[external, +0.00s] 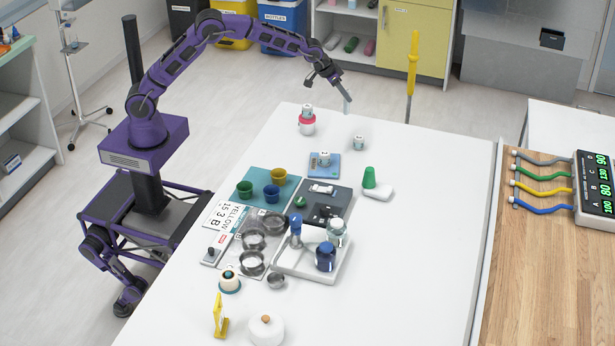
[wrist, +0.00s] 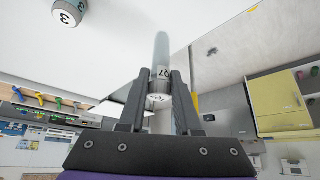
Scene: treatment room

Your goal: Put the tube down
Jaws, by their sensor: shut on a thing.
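The tube (wrist: 162,55) is slim, pale grey-blue and translucent, with a white numbered label band lower down. My gripper (wrist: 161,85) is shut on it, one dark finger on each side. In the external view the tube (external: 348,106) hangs below my gripper (external: 344,90), near the far edge of the white table (external: 430,230). Its lower end shows just about at that edge in the picture. I cannot tell whether it is over the tabletop or just past it, nor its height.
A white jar with a red band (external: 307,121) stands left of the tube, and a small vial (external: 358,143) stands in front. A blue pad (external: 313,171), cups and trays crowd the middle. A yellow pole-like thing (external: 412,65) rises behind the table. The table's right side is clear.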

